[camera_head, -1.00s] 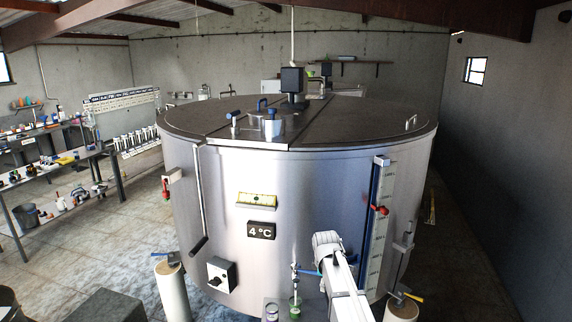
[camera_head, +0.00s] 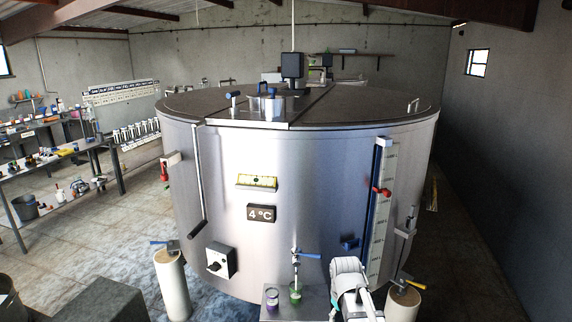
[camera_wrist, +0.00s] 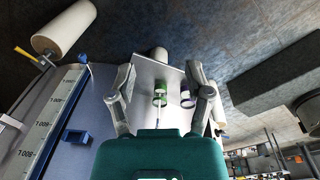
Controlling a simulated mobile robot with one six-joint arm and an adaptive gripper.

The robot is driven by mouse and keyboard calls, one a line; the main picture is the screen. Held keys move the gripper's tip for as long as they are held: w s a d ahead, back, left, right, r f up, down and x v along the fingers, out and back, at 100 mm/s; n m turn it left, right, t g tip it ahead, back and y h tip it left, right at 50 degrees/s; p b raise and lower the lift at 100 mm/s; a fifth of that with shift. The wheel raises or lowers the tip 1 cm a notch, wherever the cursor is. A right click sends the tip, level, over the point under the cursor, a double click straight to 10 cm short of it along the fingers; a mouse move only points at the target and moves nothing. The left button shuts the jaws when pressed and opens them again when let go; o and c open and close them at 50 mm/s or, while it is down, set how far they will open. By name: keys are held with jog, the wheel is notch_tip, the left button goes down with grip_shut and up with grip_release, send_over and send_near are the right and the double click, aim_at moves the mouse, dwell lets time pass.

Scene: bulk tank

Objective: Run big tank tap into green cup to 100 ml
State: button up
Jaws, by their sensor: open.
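The big tank (camera_head: 235,150) is a large steel drum. My gripper (camera_wrist: 160,76) is open, with nothing seen held. In the head view my arm is right of the tap; my fingers are hidden there.
A purple cup (camera_head: 272,297) stands left of the green cup. A blue bracket (camera_head: 349,243) and a level scale (camera_head: 378,215) with a red marker are on the tank. Pale posts (camera_head: 172,285) flank the front. A grey box (camera_head: 103,306) is at lower left.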

jog(key=s+f+m+b, duration=0.2)
jog(key=s+f+m, duration=0.2)
jog(key=s, duration=0.5)
jog(key=shift+s+d+m+g+b, duration=0.2)
jog(key=shift+d+m+g+b, duration=0.2)
jog(key=shift+m, duration=0.1)
dwell(6.6)
